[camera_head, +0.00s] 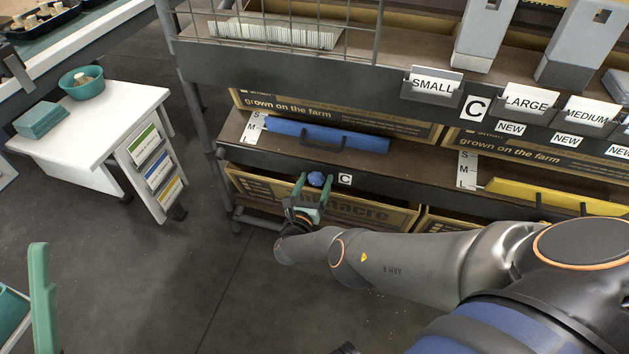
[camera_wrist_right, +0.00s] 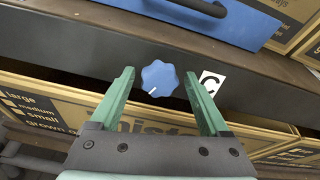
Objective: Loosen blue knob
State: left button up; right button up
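The blue knob (camera_head: 315,179) is on the dark front rail of the shelf rack, left of a small white C label (camera_head: 345,179). In the right wrist view the knob (camera_wrist_right: 160,78) is lobed, with a white mark pointing to its lower left. My right gripper (camera_head: 314,183) is open, its green fingers on either side of the knob. In the wrist view the right gripper's fingertips (camera_wrist_right: 160,76) flank the knob with a gap on both sides, and nothing is held. At the far left a green piece (camera_head: 42,300) shows, possibly part of my left gripper; its state is unclear.
Above the knob is a blue panel (camera_head: 330,136) with a dark handle. Cardboard boxes (camera_head: 370,215) sit below the rail. A yellow panel (camera_head: 560,196) lies to the right. A white side table (camera_head: 100,125) stands at left, with open floor between.

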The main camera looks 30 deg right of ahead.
grip_shut()
dwell(0.4)
